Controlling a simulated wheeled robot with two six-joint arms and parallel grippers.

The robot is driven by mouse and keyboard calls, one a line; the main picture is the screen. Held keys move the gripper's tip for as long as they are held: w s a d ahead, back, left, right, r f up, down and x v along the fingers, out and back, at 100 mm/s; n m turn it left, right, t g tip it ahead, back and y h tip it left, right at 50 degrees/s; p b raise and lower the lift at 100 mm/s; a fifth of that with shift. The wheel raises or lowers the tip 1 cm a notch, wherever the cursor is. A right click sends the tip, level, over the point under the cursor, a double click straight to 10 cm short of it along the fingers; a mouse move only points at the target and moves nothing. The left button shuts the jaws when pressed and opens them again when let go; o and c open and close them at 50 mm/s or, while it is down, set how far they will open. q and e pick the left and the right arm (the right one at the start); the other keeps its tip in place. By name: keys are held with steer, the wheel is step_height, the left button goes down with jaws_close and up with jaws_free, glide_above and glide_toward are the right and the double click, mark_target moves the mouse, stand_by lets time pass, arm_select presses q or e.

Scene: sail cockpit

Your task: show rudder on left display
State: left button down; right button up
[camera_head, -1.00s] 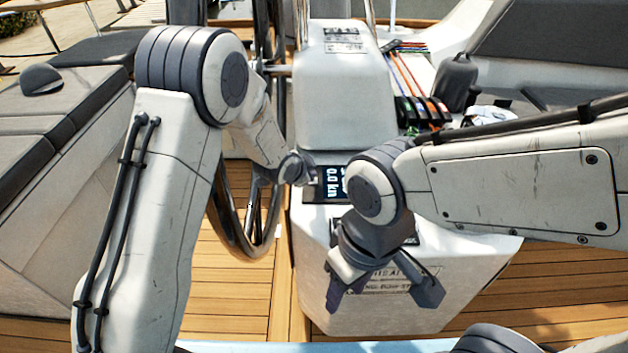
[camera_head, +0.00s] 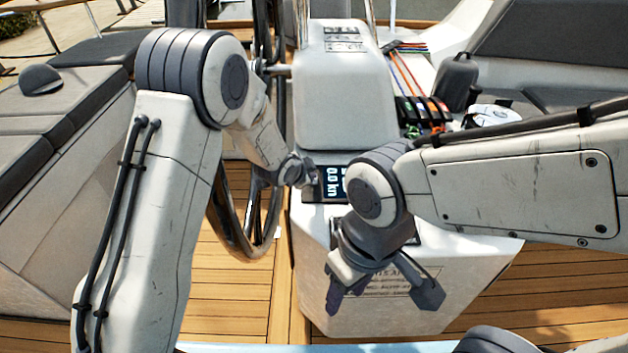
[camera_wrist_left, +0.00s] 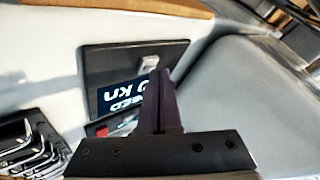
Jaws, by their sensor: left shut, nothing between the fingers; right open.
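The left display (camera_head: 331,183) is a dark panel on the white console in the head view, partly hidden by my arms; it reads "0.0 kn". In the left wrist view the display (camera_wrist_left: 120,94) shows part of "SPEED" and "kn" in white on dark blue. A small light button (camera_wrist_left: 149,62) sits on its bezel. My left gripper (camera_head: 310,178) is shut and empty at the display's left edge; its fingertips (camera_wrist_left: 160,75) appear just beside the button, contact unclear. My right gripper (camera_head: 384,298) is open and empty in front of the console.
A steering wheel (camera_head: 237,235) stands left of the console. Several coloured ropes (camera_head: 405,75) run to black clutches (camera_head: 422,110) at the right. A row of metal tools or keys (camera_wrist_left: 30,150) shows in the left wrist view. Wooden decking (camera_head: 235,300) lies below.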

arm_select(q)
steer(key=shift+f+b, duration=0.4)
steer(key=shift+f, duration=0.1)
stand_by(0.3)
steer(key=shift+r, duration=0.1)
steer(key=shift+r+p, duration=0.65)
steer(key=shift+r, duration=0.15)
step_height(320, 180, up, 5)
steer(key=p, duration=0.4)
stand_by(0.3)
stand_by(2.3)
